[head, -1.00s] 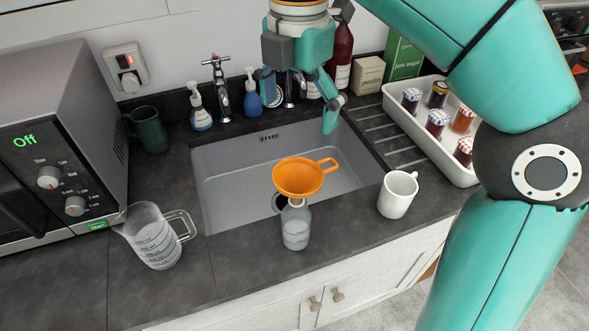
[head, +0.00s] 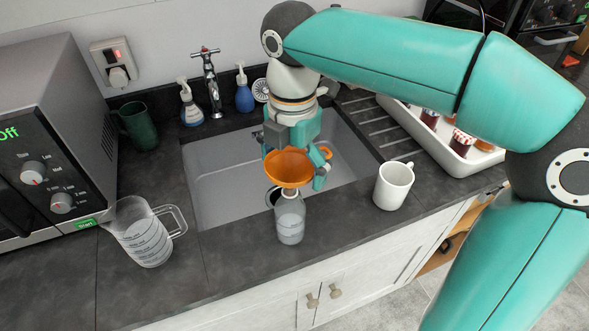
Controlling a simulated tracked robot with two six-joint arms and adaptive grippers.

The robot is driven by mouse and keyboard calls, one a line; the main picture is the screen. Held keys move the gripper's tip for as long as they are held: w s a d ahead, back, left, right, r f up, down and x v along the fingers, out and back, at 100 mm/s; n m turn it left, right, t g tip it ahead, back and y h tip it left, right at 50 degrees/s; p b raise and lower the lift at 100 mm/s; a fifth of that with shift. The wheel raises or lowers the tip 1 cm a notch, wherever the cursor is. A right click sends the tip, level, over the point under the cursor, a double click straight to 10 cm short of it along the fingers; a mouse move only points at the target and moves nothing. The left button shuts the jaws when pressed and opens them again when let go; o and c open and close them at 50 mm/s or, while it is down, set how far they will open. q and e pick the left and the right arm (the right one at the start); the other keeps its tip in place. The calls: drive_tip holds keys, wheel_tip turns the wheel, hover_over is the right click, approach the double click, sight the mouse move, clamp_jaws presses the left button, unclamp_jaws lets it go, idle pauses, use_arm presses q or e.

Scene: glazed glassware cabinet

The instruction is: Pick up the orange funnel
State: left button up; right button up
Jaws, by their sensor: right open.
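The orange funnel (head: 287,169) sits in the mouth of a clear bottle (head: 290,220) on the counter at the front edge of the sink. My right gripper (head: 293,172) hangs over the sink, just behind and above the funnel. It is open, with one finger in front of the funnel's handle side and the other towards the left, partly behind the funnel. The funnel's handle shows in part to the right, beyond the finger. Whether a finger touches the funnel I cannot tell. My left gripper is not in view.
A white mug (head: 393,186) stands to the right of the bottle, and a measuring jug (head: 144,233) to the left. The sink (head: 222,178) lies behind. A tap (head: 209,82), soap bottles and a white tray (head: 461,163) of jars stand further back.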

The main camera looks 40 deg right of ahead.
drive_tip(key=shift+f, duration=0.75)
drive_tip(key=c, duration=0.8)
drive_tip(key=shift+r, duration=0.1)
drive_tip(key=shift+c, duration=0.4)
